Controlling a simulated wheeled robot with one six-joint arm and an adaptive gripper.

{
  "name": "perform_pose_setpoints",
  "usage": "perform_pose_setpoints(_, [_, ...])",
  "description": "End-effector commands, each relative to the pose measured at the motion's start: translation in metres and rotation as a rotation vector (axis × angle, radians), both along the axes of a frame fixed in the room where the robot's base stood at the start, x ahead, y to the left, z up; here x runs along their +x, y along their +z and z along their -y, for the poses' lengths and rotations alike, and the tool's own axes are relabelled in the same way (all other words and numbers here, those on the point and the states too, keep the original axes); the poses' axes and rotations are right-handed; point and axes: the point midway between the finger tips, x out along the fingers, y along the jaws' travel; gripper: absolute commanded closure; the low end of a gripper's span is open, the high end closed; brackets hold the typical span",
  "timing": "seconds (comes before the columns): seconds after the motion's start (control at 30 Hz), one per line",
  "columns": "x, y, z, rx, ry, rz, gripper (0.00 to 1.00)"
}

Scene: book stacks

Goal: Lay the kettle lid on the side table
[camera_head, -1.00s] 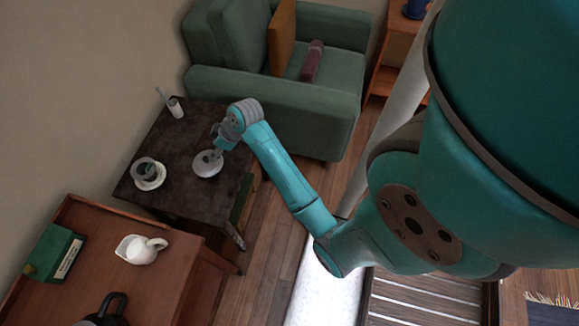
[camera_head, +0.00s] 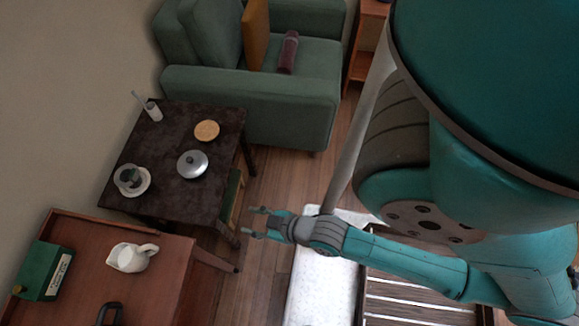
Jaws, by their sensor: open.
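The kettle lid (camera_head: 192,164), a round grey metal lid with a knob on top, lies flat on the dark side table (camera_head: 190,205). Nothing touches it from above. My gripper (camera_head: 256,223) is open and empty. It is to the right of the table's front right corner, apart from the lid, with its fingers pointing left. The kettle itself is not clearly seen; only a dark handle (camera_head: 110,312) shows at the bottom edge on the wooden cabinet.
On the side table stand a cup on a saucer (camera_head: 143,190), a round wooden coaster (camera_head: 207,130) and a white pot with a stick (camera_head: 152,110). A white jug (camera_head: 130,257) and green box (camera_head: 45,272) stand on the cabinet (camera_head: 170,280). A green armchair (camera_head: 245,90) stands behind.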

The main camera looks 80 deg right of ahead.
Motion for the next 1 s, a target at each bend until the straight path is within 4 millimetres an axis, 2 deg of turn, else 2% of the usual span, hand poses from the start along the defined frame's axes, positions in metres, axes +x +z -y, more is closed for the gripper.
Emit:
perform_pose_setpoints(0.03, [-0.017,0.011,-0.007,0.002,0.010,0.020,0.53])
perform_pose_setpoints(0.2, [-0.057,0.058,-0.021,0.016,0.040,0.125,0.53])
perform_pose_setpoints(0.4, [-0.090,0.111,-0.031,0.043,0.086,0.228,0.53])
perform_pose_setpoints(0.5, [-0.098,0.128,-0.035,0.054,0.102,0.260,0.53])
perform_pose_setpoints(0.67, [-0.103,0.138,-0.036,0.061,0.112,0.280,0.53])
perform_pose_setpoints(1.0, [-0.102,0.138,-0.036,0.061,0.112,0.281,0.53])
